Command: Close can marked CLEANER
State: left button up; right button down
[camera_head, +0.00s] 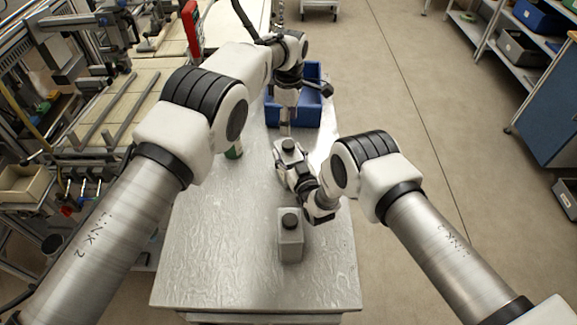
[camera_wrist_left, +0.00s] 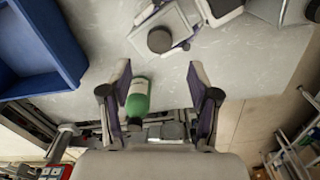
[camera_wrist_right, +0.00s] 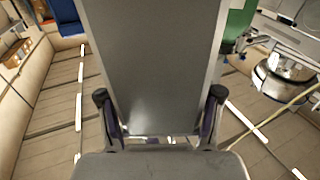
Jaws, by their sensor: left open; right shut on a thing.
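A grey can (camera_head: 290,159) with a black cap (camera_head: 289,145) is in my right gripper (camera_head: 300,172) over the middle of the table. Its body (camera_wrist_right: 150,65) fills the space between the fingers in the right wrist view. In the left wrist view the cap (camera_wrist_left: 160,40) sits on top of the can. How tightly it sits cannot be told. My left gripper (camera_head: 285,127) is just beyond the can in the head view, open and empty, fingers apart. A second grey can (camera_head: 291,245) with a black cap stands near the table's front. No CLEANER marking is readable.
A blue bin (camera_head: 300,103) stands at the table's far end and shows in the left wrist view (camera_wrist_left: 40,45). A green bottle (camera_head: 234,152) stands at the table's left edge. The table (camera_head: 215,250) is bare at front left. Shelves stand at far right.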

aim_at(288, 143)
pick_arm(q)
jog(key=n, duration=0.3)
jog(key=shift+f, duration=0.1)
notch_tip(288, 143, down, 8)
dwell(0.6)
